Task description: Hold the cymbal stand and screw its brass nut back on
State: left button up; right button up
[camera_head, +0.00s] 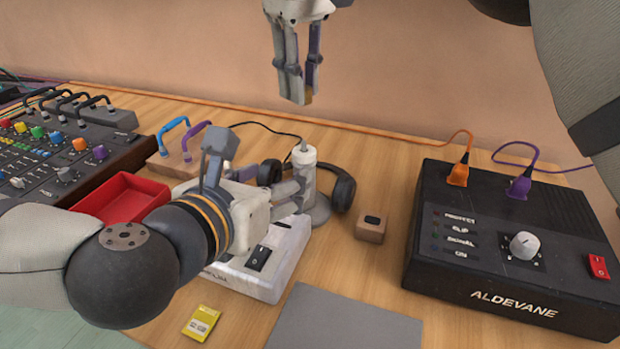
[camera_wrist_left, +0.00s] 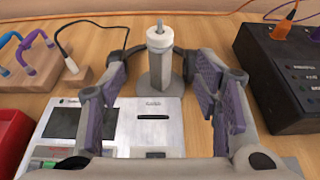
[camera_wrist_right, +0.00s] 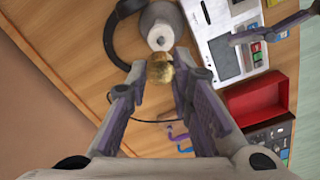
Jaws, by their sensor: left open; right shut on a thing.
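The cymbal stand (camera_head: 304,178) is a pale upright cylinder with a thin tip on a round grey base. It also shows in the left wrist view (camera_wrist_left: 160,62). My left gripper (camera_head: 262,168) is open, its fingers spread to either side of the stand, which rises just ahead of them; I see no grip on it. My right gripper (camera_head: 300,92) points down above the stand, shut on the brass nut (camera_wrist_right: 160,70). In the head view only a sliver of the nut shows between the fingertips. In the right wrist view the stand's top (camera_wrist_right: 160,36) lies beyond the nut, apart from it.
A white device (camera_head: 270,262) lies under my left gripper. Black headphones (camera_head: 343,188) lie close behind the stand. A small brown block (camera_head: 371,229), a black ALDEVANE box (camera_head: 510,255), a red tray (camera_head: 122,200) and a mixer (camera_head: 55,155) stand around. Table behind the block is clear.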

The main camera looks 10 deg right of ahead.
aim_at(300, 163)
jog(key=shift+s+a, duration=0.1)
jog(key=shift+s, duration=0.05)
pick_arm(q)
jog(key=x, duration=1.2)
grip_shut()
pick_arm(e)
jog(key=shift+f, duration=2.5)
